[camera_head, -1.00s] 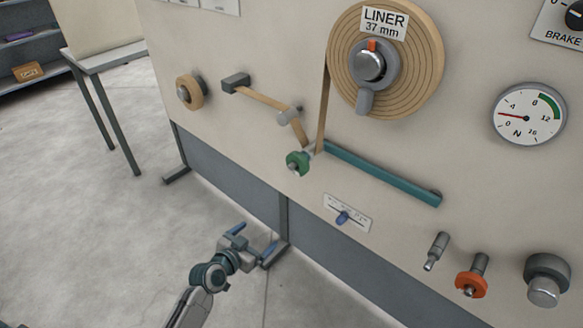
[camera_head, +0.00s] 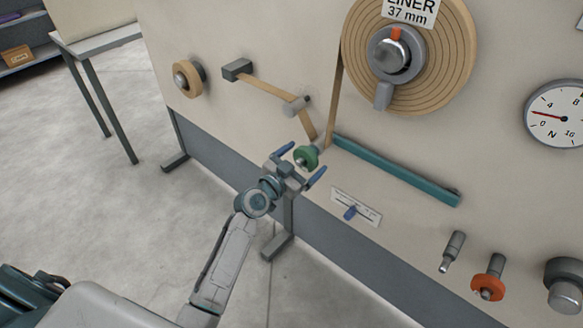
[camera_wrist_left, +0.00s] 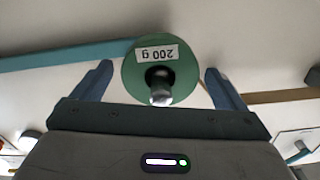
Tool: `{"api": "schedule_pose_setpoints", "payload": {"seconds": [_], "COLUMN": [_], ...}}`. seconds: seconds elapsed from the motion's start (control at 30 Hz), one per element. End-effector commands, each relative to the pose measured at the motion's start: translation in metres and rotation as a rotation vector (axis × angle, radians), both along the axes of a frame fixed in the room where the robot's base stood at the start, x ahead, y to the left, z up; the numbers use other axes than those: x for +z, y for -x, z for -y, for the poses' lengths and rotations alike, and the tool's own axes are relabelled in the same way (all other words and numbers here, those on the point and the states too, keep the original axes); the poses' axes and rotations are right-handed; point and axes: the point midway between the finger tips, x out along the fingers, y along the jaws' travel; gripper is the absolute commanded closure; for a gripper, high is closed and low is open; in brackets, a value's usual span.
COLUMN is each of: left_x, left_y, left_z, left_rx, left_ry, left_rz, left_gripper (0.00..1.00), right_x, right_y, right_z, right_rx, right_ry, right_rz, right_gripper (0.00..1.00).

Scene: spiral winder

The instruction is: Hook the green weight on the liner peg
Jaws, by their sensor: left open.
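The green weight (camera_head: 306,157) is a round disc at the left end of the teal bar, by the lower end of the tan strip. My left gripper (camera_head: 302,162) is open, with one blue finger on either side of the weight. The left wrist view shows the weight (camera_wrist_left: 140,72) between the spread fingers, with an upside-down "200 g" label and a grey metal stub at its centre. Gaps show between the fingers and the disc. A bare grey peg (camera_head: 453,250) sticks out at lower right. No readable label tells which peg is the liner peg.
An orange weight (camera_head: 485,288) sits on a peg right of the bare one. The teal bar (camera_head: 400,172) slopes down right from the green weight. The liner roll (camera_head: 440,75) is above. A blue slider (camera_head: 350,212) is below the bar.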

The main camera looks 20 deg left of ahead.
Motion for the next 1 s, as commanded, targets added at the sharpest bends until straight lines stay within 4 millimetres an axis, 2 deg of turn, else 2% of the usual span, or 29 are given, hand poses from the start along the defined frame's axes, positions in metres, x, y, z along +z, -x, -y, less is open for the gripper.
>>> {"api": "schedule_pose_setpoints", "payload": {"seconds": [0.2, 0.53, 0.8, 0.83, 1.0], "left_x": [0.0, -0.001, -0.001, -0.001, -0.001], "left_y": [-0.019, -0.021, -0.021, -0.021, -0.021], "left_z": [0.007, 0.008, 0.008, 0.008, 0.007], "left_rx": [0.001, 0.0, 0.0, 0.0, 0.0], "left_ry": [0.0, -0.001, -0.001, -0.001, -0.001], "left_rz": [-0.001, -0.001, -0.001, -0.001, -0.001], "left_gripper": [0.07, 0.07, 0.6, 0.36, 0.7], "right_x": [-0.007, -0.009, -0.009, -0.009, -0.009], "right_y": [0.004, 0.004, 0.004, 0.004, 0.004], "right_z": [0.001, 0.001, 0.001, 0.001, 0.001], "right_rx": [-0.001, -0.001, -0.001, -0.001, -0.001], "right_ry": [-0.001, 0.0, 0.0, 0.0, 0.0], "right_rz": [-0.006, -0.006, -0.006, -0.006, -0.006], "right_gripper": [0.64, 0.64, 0.64, 0.64, 0.64]}}
